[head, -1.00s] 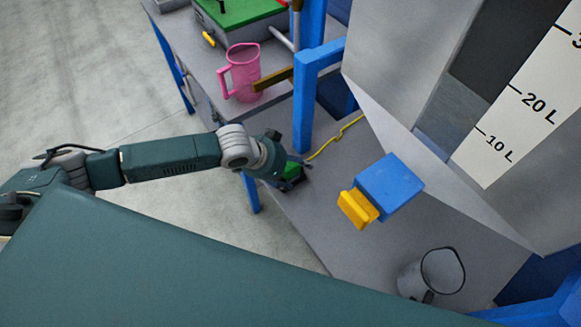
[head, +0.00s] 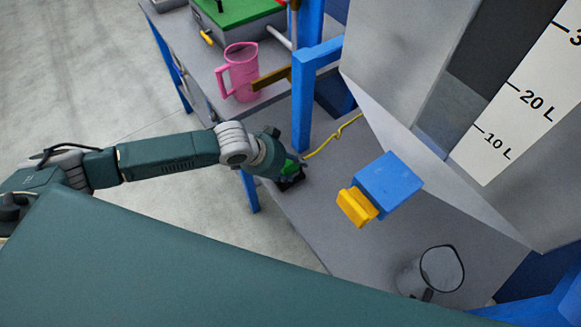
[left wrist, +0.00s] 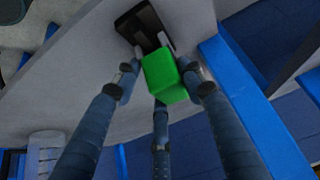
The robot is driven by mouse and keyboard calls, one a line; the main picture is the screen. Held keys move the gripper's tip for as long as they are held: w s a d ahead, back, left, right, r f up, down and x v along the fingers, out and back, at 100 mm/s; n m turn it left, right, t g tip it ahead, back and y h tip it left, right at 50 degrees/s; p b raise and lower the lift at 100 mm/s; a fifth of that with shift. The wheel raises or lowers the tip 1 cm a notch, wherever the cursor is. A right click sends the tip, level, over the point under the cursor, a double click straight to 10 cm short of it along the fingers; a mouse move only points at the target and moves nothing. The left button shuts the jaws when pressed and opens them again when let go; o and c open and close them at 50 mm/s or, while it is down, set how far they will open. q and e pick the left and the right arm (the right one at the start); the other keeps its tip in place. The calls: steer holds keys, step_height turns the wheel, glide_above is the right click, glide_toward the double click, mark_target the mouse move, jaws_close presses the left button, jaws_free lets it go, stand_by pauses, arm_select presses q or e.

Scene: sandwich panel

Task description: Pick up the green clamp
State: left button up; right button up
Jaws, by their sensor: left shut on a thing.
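The green clamp (left wrist: 163,77) is a green block with a dark base in the left wrist view. It sits between the fingers of my left gripper (left wrist: 160,85), which is shut on it. In the head view the green clamp (head: 290,167) shows only in part, at the left edge of the grey lower table. My left gripper (head: 280,162) hides much of it there. I cannot tell whether the clamp touches the table. My right gripper is not in view.
A blue post (head: 303,100) stands just behind my left gripper. A yellow cord (head: 334,138) lies to its right. A blue block with a yellow end (head: 388,185) and a clear jug (head: 440,270) are further right. A pink jug (head: 241,72) stands on the back table.

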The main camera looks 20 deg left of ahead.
mark_target(291, 163)
arm_select(q)
step_height(291, 163, up, 19)
steer(key=shift+r+b, duration=0.1)
steer(key=shift+b, duration=0.45)
